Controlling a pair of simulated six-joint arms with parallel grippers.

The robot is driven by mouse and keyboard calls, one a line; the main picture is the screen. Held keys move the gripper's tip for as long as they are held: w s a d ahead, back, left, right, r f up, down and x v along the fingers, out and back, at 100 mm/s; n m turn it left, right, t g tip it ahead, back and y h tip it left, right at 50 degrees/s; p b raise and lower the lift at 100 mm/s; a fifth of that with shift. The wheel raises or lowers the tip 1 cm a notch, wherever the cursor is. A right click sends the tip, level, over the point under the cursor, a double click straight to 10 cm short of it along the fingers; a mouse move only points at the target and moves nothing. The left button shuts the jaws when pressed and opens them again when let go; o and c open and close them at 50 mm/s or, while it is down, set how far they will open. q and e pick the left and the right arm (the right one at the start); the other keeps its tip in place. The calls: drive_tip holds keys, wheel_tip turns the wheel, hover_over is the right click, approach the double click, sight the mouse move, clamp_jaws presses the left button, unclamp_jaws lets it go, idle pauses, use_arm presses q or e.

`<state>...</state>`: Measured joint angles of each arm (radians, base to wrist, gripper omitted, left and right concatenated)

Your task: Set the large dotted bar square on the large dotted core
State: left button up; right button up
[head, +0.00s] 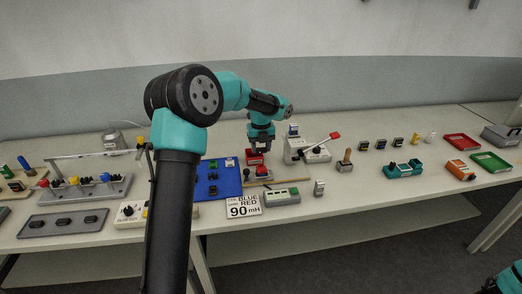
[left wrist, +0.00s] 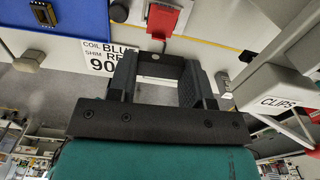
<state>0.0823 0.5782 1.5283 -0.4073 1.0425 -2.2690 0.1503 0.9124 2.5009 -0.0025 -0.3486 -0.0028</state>
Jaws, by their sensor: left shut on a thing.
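My left gripper (head: 260,147) is over the middle of the table, just above a red block (head: 255,159). In the left wrist view its two fingers (left wrist: 158,68) are shut on a dark grey bar (left wrist: 160,58) with a small pale dot. The bar lies across between the fingertips. A red part (left wrist: 163,20) shows just beyond it; I cannot tell whether the bar touches it. The large dotted core cannot be clearly picked out. Small dark parts (head: 213,176) lie on the blue mat (head: 233,187). My right gripper is not in view.
A sign reading blue, red, 90 mH (head: 243,206) stands at the front, beside a grey-green meter (head: 281,197). A white device with a red-tipped lever (head: 309,152) is close to the right of the gripper. A red tray (head: 462,142) and green tray (head: 491,162) are far right.

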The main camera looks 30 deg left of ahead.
sight(262, 169)
use_arm(q)
drive_tip(key=shift+d+r+m, duration=0.15)
drive_tip(key=shift+d+m, duration=0.05)
drive_tip(key=shift+m, duration=0.1)
drive_tip(key=shift+f, duration=0.25)
drive_tip(key=shift+f, duration=4.05)
drive_tip(key=o, duration=1)
